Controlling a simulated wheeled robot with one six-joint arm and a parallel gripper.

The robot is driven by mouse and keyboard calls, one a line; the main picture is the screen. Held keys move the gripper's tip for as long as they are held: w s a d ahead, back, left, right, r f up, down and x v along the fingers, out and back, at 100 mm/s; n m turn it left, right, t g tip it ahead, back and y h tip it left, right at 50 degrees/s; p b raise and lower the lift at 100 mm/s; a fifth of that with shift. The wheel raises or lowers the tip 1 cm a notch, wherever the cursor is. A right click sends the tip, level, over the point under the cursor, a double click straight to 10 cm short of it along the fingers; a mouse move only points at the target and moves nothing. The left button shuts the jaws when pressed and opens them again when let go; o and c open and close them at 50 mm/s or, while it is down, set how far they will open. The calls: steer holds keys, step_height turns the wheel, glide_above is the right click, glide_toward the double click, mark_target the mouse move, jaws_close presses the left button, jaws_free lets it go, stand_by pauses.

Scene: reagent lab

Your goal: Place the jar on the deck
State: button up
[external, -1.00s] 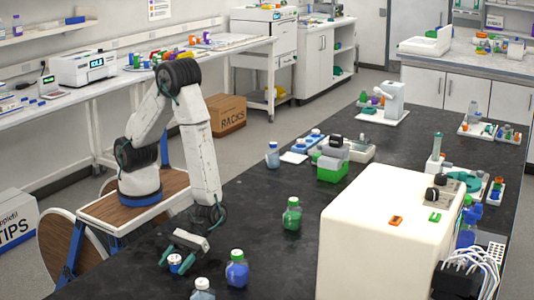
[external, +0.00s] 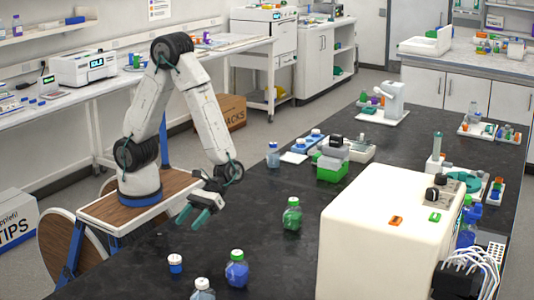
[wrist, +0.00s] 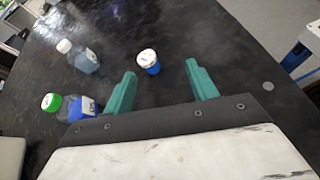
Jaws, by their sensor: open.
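The jar (external: 175,264) is small and blue with a white lid. It stands upright on the black bench near its front left edge. It also shows in the wrist view (wrist: 150,64), beyond and between the fingertips. My gripper (external: 190,217), with teal fingers, is open and empty. It hangs above the bench, higher than the jar and apart from it. The fingers also show in the wrist view (wrist: 161,70). I cannot tell for sure which surface is the deck.
A clear bottle (external: 203,292) and a blue bottle (external: 237,272) stand right of the jar. A green bottle (external: 292,216) is farther back. A large cream machine (external: 365,245) fills the right side. A green box (external: 332,170) stands mid-bench. Bench around the jar's left is clear.

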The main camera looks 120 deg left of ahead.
steer(key=s+a+r+m+t+y, duration=0.1)
steer(key=s+a+r+m+y, duration=0.5)
steer(key=s, duration=0.4)
steer(key=s+a+r+m+t+y, duration=0.1)
steer(key=s+a+r+m+y, duration=0.5)
steer(key=s+a+r+m, duration=0.3)
steer(key=shift+s+a+r, duration=0.35)
steer(key=shift+s+r, duration=0.1)
steer(key=shift+r, duration=0.2)
steer(key=shift+o, duration=0.4)
steer(key=shift+s+a+r+t+y, duration=0.1)
steer(key=shift+s+a+t+y, duration=0.05)
steer(key=shift+a+t+y, duration=0.2)
steer(key=shift+d, duration=0.1)
